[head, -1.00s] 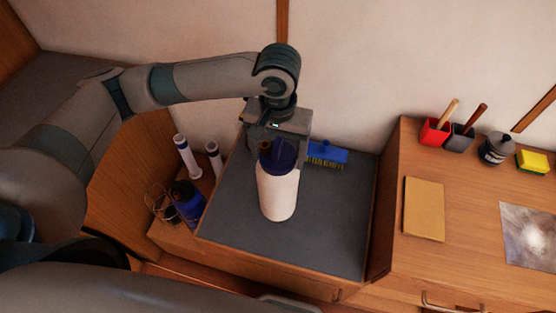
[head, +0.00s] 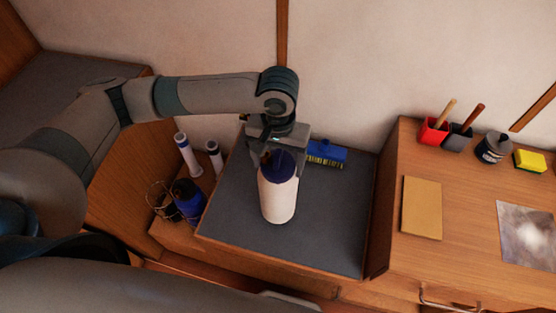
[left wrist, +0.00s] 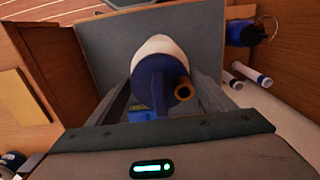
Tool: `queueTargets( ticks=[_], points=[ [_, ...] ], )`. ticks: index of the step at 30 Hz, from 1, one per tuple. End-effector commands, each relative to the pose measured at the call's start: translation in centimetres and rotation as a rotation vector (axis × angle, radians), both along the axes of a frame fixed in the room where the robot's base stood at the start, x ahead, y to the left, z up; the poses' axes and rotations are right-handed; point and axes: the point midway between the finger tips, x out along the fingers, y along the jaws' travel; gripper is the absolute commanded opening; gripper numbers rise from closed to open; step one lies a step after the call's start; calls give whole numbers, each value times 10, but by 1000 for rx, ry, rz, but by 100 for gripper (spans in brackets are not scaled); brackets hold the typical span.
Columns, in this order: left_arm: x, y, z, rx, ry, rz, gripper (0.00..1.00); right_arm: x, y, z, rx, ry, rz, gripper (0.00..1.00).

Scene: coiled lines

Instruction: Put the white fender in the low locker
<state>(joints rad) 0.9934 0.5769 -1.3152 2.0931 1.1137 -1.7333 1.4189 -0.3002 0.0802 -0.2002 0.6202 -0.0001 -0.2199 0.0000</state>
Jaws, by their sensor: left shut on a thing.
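The white fender (head: 278,200) has a dark blue end and stands roughly upright over the grey top (head: 330,235) of a low wooden unit. My left gripper (head: 278,152) is above it, shut on its blue end. In the left wrist view the fender (left wrist: 157,47) points away between the fingers, with an orange-brown ring on its blue end. I cannot tell whether its lower end touches the grey top. No open low locker can be made out for certain. My right gripper is not in view.
A blue brush (head: 326,152) lies behind the fender. A blue fender (head: 187,200), a wire holder (head: 160,200) and white rolls (head: 187,155) stand at the left. The higher counter (head: 465,185) at the right holds a tan board (head: 422,208). The grey top's front right is clear.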

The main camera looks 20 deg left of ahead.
Motion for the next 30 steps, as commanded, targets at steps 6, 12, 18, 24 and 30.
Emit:
queueTargets(
  ticks=[6, 12, 18, 24, 30],
  points=[
    [0, 0, -1, 0, 0, 0, 94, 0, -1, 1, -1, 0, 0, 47],
    [0, 0, -1, 0, 0, 0, 94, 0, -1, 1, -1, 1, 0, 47],
    [0, 0, 3, -1, 0, 0, 94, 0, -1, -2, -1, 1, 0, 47],
    [1, -1, 23, -2, -3, -1, 94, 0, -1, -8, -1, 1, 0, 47],
    [1, -1, 57, -3, -4, -2, 94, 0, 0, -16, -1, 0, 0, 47]
  ],
)
